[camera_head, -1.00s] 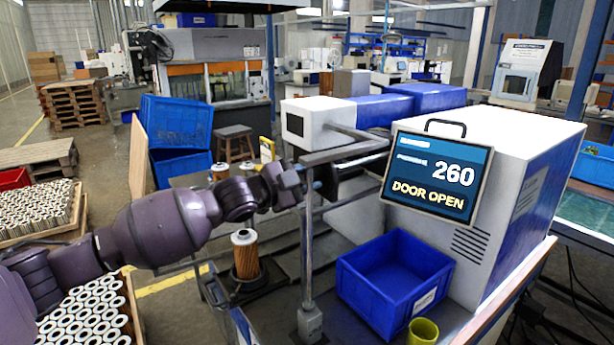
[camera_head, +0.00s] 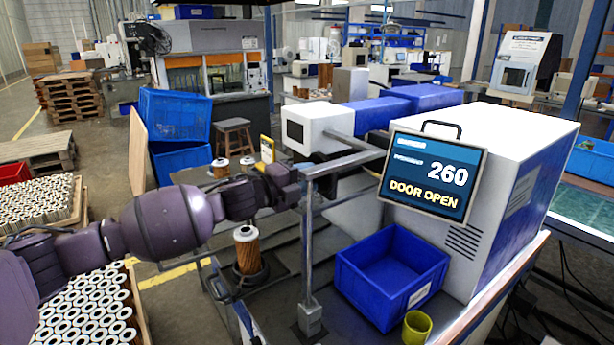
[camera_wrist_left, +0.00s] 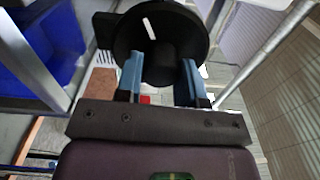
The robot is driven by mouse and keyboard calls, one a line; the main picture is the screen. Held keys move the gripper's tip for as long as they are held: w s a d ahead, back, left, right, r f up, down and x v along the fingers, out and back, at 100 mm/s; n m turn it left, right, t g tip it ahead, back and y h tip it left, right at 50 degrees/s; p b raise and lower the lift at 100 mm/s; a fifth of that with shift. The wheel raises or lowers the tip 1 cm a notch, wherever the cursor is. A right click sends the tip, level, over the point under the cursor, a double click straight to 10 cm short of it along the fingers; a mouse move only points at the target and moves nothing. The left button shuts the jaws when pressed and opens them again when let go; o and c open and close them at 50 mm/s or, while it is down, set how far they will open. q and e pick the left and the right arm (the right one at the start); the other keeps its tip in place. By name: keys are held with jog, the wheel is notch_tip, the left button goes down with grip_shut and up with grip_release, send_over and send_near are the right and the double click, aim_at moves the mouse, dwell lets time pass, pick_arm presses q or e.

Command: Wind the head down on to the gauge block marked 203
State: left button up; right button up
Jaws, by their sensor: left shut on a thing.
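My left gripper (camera_head: 290,185) reaches in from the left to the machine's front frame. In the left wrist view its two blue fingers (camera_wrist_left: 160,82) are shut on a black round knob (camera_wrist_left: 160,40), one finger on each side. In the head view the knob is hidden by the gripper and frame. I cannot make out a block marked 203, and I cannot tell which part is the head. My right gripper is not in view.
A blue bin (camera_head: 390,275) and a small yellow-green cup (camera_head: 416,328) stand in front of the machine (camera_head: 500,150). A metal post (camera_head: 309,250) rises beside the gripper. A filter cartridge (camera_head: 247,250) stands upright below my arm. Crated cartridges (camera_head: 85,310) lie at lower left.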

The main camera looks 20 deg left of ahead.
pick_arm(q)
jog(key=o, duration=0.9)
jog(key=shift+b+v, duration=0.3)
jog(key=shift+v, duration=5.15)
